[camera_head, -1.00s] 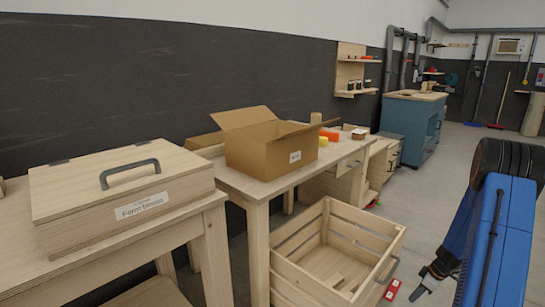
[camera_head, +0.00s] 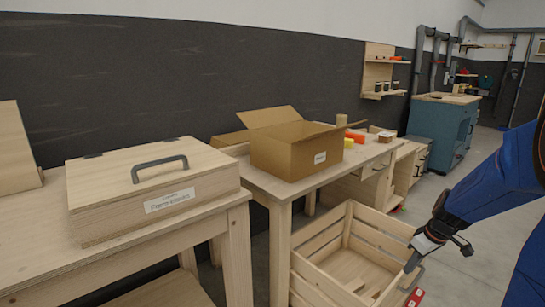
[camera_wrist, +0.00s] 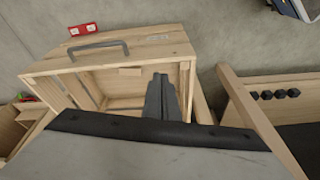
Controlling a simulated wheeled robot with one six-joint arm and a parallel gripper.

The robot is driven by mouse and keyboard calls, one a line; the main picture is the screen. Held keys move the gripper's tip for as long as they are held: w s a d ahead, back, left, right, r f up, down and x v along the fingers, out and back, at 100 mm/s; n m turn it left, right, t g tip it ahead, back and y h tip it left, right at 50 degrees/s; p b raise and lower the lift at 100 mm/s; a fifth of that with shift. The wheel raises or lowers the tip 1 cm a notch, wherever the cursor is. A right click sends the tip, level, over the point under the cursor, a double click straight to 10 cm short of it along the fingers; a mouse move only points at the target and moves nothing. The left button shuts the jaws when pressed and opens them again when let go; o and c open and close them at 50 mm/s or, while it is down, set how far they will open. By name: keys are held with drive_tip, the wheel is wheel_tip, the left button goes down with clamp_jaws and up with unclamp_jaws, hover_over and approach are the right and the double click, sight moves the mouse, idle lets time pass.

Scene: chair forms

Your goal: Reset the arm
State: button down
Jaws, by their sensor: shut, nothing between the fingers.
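My blue arm reaches in from the right in the head view. My gripper (camera_head: 409,266) points down at the right edge of the open wooden crate (camera_head: 318,278), close to its grey handle. I cannot tell from this view if they touch. In the wrist view my gripper (camera_wrist: 160,98) shows its dark fingers together with nothing between them. They appear in front of the crate (camera_wrist: 125,52), whose handle (camera_wrist: 98,48) is at the far side.
A labelled wooden box (camera_head: 150,190) with a grey handle stands on the left table. An open cardboard box (camera_head: 285,158) stands on the middle table. A red item (camera_head: 415,298) lies on the floor by the crate. A blue cabinet (camera_head: 440,128) stands farther back; floor at right is clear.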

drive_tip(key=s+a+r+m+t, duration=0.1)
drive_tip(key=s+a+r+m, duration=0.1)
drive_tip(key=s+a+r, duration=1)
drive_tip(key=s+a+m+t+h, duration=0.1)
drive_tip(key=s+a+m, duration=0.2)
drive_tip(key=s, duration=1.1)
drive_tip(key=shift+s+r+h, duration=0.25)
drive_tip(key=shift+r+h, duration=0.05)
drive_tip(key=shift+r, duration=0.15)
